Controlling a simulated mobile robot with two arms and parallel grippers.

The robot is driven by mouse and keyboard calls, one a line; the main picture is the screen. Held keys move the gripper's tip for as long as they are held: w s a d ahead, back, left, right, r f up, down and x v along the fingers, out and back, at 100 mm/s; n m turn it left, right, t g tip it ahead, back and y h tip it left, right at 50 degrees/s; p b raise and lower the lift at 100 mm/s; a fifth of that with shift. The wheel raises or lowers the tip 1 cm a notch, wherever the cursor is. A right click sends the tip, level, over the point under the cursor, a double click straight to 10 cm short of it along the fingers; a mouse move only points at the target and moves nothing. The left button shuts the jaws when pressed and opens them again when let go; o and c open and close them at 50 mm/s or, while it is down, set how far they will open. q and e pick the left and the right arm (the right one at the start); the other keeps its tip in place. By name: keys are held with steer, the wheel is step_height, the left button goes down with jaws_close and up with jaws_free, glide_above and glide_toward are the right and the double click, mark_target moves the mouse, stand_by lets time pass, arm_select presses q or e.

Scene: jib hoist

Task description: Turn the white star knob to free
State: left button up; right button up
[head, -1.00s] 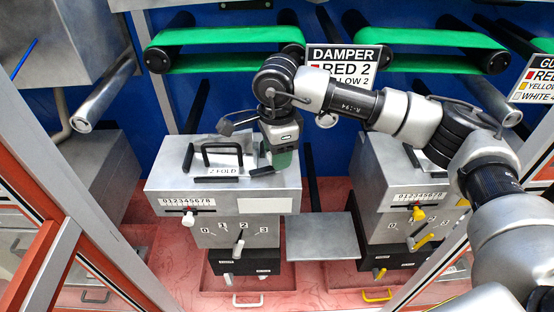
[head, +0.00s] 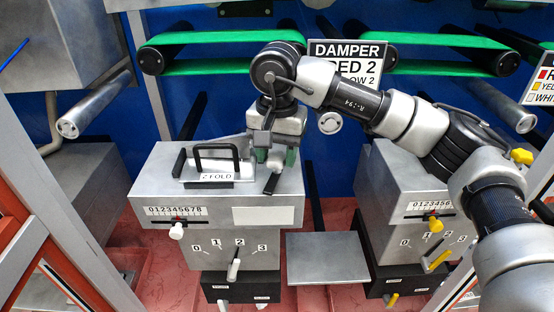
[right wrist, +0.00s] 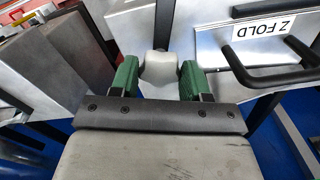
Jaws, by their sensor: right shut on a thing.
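The white star knob (right wrist: 159,68) shows in the right wrist view between the two green fingers of my right gripper (right wrist: 160,80). The fingers are shut on its sides. In the head view my right gripper (head: 276,158) points down at the back right of the left grey machine (head: 270,187), just right of its Z FOLD plate (head: 217,176). My left gripper is not in view.
A black handle (head: 216,150) stands close left of the gripper. A black lever (head: 273,180) lies just in front of it. A second machine with a yellow star knob (head: 522,156) stands at right. Green belts (head: 220,60) and a DAMPER sign (head: 346,60) are behind.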

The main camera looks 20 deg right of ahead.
mark_target(277, 157)
steer(key=shift+r+n+b, duration=0.1)
steer(key=shift+n+b, duration=0.45)
steer(key=shift+n, duration=1.15)
steer(key=o, duration=0.9)
step_height(277, 157, up, 11)
steer(key=shift+f, duration=0.1)
